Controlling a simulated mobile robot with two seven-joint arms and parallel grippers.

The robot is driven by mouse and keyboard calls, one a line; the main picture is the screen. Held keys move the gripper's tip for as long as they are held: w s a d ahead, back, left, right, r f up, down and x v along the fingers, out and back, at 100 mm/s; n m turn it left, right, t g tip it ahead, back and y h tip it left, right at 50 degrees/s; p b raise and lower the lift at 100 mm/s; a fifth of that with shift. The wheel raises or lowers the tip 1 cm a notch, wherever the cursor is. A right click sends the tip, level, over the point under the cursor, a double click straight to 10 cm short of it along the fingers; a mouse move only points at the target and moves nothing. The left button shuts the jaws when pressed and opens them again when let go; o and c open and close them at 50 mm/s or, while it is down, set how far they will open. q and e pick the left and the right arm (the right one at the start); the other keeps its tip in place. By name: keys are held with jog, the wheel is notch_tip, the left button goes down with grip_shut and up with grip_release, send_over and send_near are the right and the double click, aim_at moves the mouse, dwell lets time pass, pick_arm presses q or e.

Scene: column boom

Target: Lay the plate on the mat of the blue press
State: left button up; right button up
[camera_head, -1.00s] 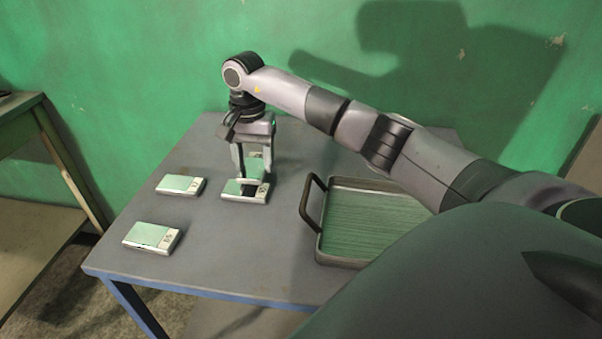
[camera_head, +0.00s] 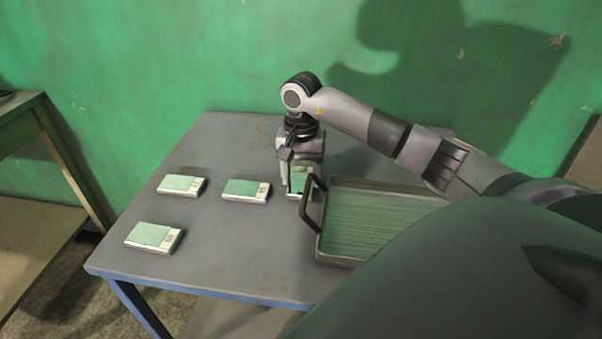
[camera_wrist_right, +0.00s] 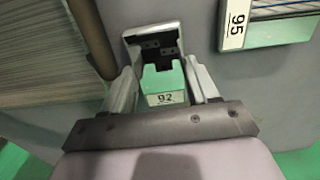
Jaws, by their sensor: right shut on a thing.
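My right gripper (camera_head: 298,192) is shut on a plate (camera_head: 300,179), which hangs upright between its fingers beside the tray's left handle. In the right wrist view the plate (camera_wrist_right: 164,80) is green with a white label reading 92, held between both fingers. Whether its lower edge touches the table is hard to tell. No blue press and no mat can be made out. My left gripper is not in view.
Three similar pale blocks with green tops lie on the grey table: back left (camera_head: 181,186), middle (camera_head: 246,190) and front left (camera_head: 154,237). A metal tray (camera_head: 320,247) with a dark handle (camera_head: 309,207) stands at right.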

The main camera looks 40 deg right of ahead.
jog(key=shift+f, duration=0.1)
jog(key=shift+f, duration=0.1)
jog(key=o, duration=1.1)
jog(key=shift+f, duration=0.15)
jog(key=o, duration=0.5)
